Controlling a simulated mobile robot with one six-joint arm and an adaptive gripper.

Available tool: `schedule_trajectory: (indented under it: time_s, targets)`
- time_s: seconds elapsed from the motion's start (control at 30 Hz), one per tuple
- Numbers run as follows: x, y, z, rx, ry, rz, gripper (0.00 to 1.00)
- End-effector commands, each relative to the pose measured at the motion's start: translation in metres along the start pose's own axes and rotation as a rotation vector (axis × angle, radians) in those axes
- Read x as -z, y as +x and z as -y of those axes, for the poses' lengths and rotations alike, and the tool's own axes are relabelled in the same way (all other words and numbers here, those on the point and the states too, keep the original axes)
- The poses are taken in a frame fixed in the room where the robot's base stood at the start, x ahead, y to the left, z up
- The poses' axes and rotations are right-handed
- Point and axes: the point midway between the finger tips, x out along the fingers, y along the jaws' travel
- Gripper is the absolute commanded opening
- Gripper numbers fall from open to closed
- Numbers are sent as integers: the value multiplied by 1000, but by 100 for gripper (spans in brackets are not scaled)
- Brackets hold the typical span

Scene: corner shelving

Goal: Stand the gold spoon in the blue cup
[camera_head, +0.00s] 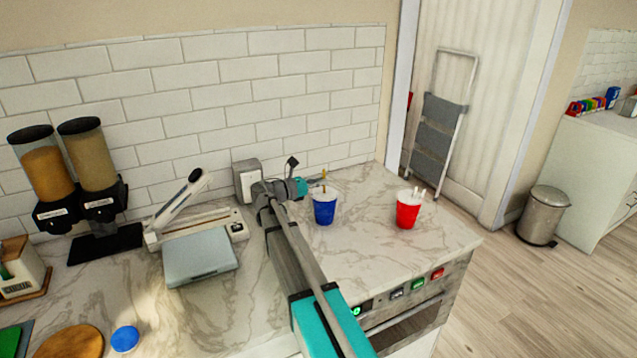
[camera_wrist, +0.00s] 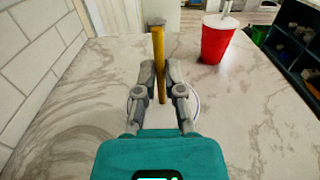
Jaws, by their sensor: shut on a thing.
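The blue cup (camera_head: 325,209) stands upright on the marble counter, left of a red cup. The gold spoon (camera_head: 324,178) is roughly upright over its mouth. In the wrist view the spoon (camera_wrist: 158,60) is pinched between the fingers of my gripper (camera_wrist: 160,78). My gripper (camera_head: 304,186) is shut on it and reaches in from the left, just above the cup. In the wrist view only parts of a pale rim show beside my fingers; the rest of the cup is hidden. I cannot tell whether the spoon's lower end is below the rim.
The red cup (camera_head: 408,212) holds several pale sticks and stands near the counter's right end. A paper trimmer (camera_head: 195,222), a grey scale-like box (camera_head: 200,257) and two dispensers (camera_head: 70,170) stand left. The tiled wall (camera_head: 230,90) is behind. Counter between the cups is clear.

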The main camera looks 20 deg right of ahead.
Motion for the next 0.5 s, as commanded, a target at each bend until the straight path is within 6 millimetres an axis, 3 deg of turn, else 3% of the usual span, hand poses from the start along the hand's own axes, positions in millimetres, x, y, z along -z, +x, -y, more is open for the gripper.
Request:
schedule_trajectory:
  time_s: [0.13,0.17,0.33,0.5]
  targets:
    - [0,0,0,0,0,0,0]
    - [0,0,0,0,0,0,18]
    - [0,0,0,0,0,0,49]
    - [0,0,0,0,0,0,52]
